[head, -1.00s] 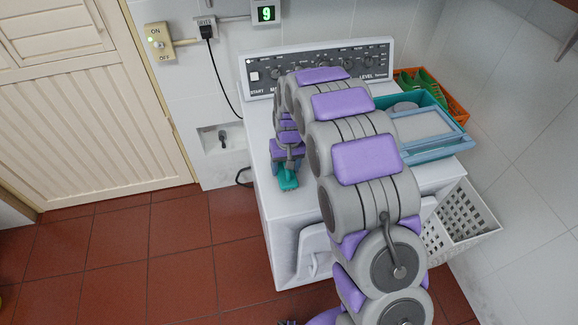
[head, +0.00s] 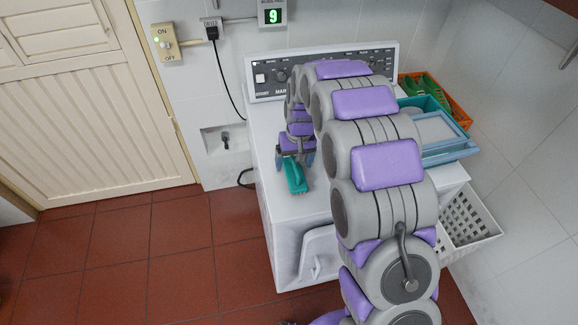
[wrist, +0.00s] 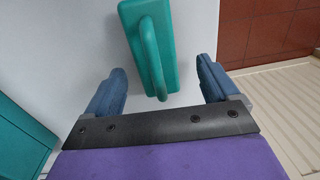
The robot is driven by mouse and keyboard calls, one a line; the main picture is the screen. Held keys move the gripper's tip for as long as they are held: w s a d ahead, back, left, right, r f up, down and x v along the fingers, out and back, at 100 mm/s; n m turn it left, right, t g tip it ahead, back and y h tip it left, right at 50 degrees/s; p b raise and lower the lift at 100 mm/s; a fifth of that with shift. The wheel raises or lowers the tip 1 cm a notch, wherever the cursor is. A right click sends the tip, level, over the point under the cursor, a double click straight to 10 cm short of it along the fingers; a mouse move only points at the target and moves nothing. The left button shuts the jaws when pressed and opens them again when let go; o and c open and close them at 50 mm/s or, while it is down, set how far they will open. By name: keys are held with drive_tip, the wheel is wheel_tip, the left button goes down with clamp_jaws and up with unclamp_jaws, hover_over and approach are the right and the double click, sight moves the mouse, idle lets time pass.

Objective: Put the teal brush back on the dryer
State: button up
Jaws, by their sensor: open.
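The teal brush (head: 296,176) lies on the white top of the dryer (head: 345,212), near its left edge. In the wrist view the brush (wrist: 130,20) shows its looped handle. My gripper (head: 296,160) is just behind the brush, over the dryer top. In the wrist view my gripper (wrist: 162,66) is open, with its blue fingers apart on either side of the handle's near end. The fingers do not touch the brush in that view. My arm hides much of the dryer top and part of its control panel.
A teal basin (head: 425,103) and a blue-framed board (head: 440,135) are on the dryer's right side. An orange basket (head: 452,104) stands behind them. A white perforated basket (head: 468,220) is at the dryer's right. Red floor is clear at left.

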drive_tip(key=r, duration=0.5)
drive_tip(key=r+p, duration=0.1)
drive_tip(key=r, duration=0.2)
drive_tip(key=shift+d+r, duration=0.1)
drive_tip(key=shift+d, duration=0.25)
drive_tip(key=s+d+r+m, duration=0.1)
drive_tip(key=s+d+r, duration=0.7)
drive_tip(key=s+d, duration=0.35)
drive_tip(key=s+d+m, duration=0.1)
drive_tip(key=s+d, duration=0.1)
drive_tip(key=s, duration=1.2)
drive_tip(key=s+d+m+g, duration=0.1)
drive_tip(key=s+d, duration=0.1)
drive_tip(key=s, duration=1.2)
drive_tip(key=shift+s+d+r+g+h+b, duration=0.15)
drive_tip(key=shift+d+g+h+b, duration=0.15)
drive_tip(key=shift+d+h+b, duration=0.1)
